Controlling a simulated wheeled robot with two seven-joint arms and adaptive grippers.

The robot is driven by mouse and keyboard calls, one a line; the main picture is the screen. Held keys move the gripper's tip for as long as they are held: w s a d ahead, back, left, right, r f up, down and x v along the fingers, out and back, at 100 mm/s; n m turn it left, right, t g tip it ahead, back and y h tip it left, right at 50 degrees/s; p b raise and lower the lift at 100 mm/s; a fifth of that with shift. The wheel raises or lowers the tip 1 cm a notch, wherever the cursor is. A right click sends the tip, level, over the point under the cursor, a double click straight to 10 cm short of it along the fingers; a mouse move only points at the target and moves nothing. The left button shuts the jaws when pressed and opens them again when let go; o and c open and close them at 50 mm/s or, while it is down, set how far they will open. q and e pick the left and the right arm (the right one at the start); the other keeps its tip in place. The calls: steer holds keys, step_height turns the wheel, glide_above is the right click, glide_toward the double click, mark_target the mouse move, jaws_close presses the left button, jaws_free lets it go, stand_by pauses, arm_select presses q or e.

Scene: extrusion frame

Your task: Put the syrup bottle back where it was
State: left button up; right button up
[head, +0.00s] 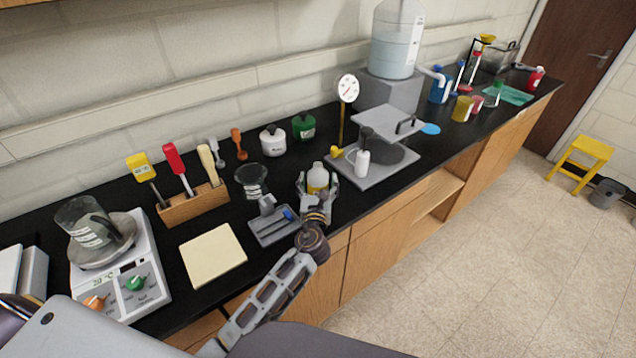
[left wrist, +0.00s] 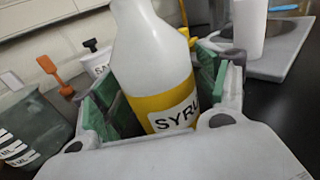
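The syrup bottle (head: 318,178) is white with a yellow band and stands on the black counter, in front of the grey plate. In the left wrist view the bottle (left wrist: 160,75) fills the middle, and part of its "SYRUP" label shows. My left gripper (head: 318,184) is around the bottle, with one finger on each side. In the head view narrow gaps show between fingers and bottle, so the gripper looks open. The green finger pads (left wrist: 207,80) are close beside the bottle; contact is unclear. My right gripper is not in view.
A grey tray (head: 270,234) with a blue item lies left of the gripper. A dark beaker (head: 251,180) stands behind the tray. The grey plate (head: 385,172) holds a white bottle (head: 362,163). A cream pad (head: 212,254) and a scale (head: 150,285) are farther left.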

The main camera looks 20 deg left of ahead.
arm_select(q)
steer(key=shift+r, duration=0.15)
steer(key=shift+b+v, duration=0.65)
steer(key=shift+v, duration=5.35)
steer(key=shift+r, duration=0.1)
steer(key=shift+d, duration=0.1)
